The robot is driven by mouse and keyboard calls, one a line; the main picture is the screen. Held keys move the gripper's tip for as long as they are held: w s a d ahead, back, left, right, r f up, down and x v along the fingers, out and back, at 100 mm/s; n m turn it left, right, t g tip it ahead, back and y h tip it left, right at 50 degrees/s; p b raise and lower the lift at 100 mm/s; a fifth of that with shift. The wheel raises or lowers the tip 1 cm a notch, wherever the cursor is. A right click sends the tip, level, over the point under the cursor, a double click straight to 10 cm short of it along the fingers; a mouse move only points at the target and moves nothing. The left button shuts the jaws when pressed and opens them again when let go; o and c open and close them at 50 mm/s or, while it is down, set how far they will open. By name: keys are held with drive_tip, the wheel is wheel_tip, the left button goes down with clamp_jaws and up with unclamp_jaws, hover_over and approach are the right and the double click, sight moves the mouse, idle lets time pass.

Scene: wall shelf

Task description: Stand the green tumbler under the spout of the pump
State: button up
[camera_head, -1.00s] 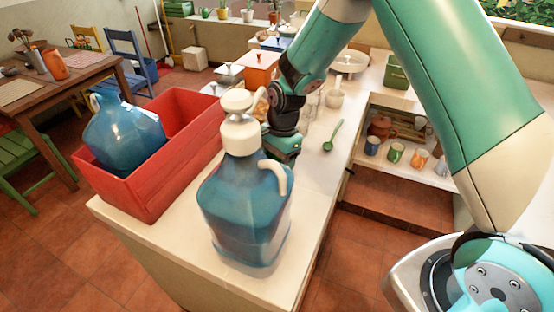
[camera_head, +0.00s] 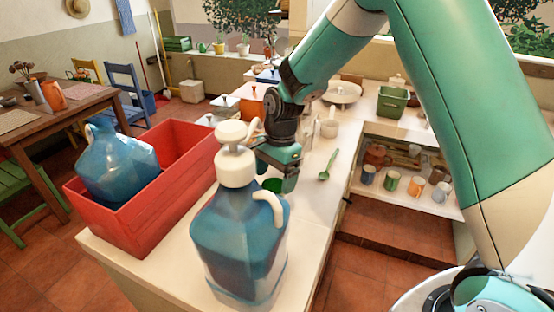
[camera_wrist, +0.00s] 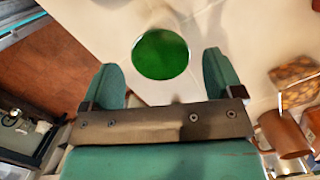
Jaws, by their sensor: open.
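The green tumbler (camera_head: 272,185) stands on the white counter, mostly hidden behind the pump bottle and beside my gripper. In the wrist view the tumbler (camera_wrist: 161,54) shows as a green round, lying ahead of and between my two fingers. My gripper (camera_head: 288,184) is open and empty, pointing down close to the tumbler; both fingers (camera_wrist: 163,80) show apart in the wrist view. The pump is a blue jug (camera_head: 240,240) with a white pump head (camera_head: 237,140), standing upright on the counter nearest the camera. The tumbler is behind it, not under its spout.
A red crate (camera_head: 130,224) holding another blue jug (camera_head: 115,165) stands left of the pump. A green spoon (camera_head: 328,164) lies on the counter to the right. Several mugs (camera_head: 391,181) stand on a shelf below. Pots and a green bin (camera_head: 392,102) are farther back.

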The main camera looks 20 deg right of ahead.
wheel_tip(320, 180, up, 7)
drive_tip(key=d+b, duration=0.1)
drive_tip(key=shift+w, duration=0.2)
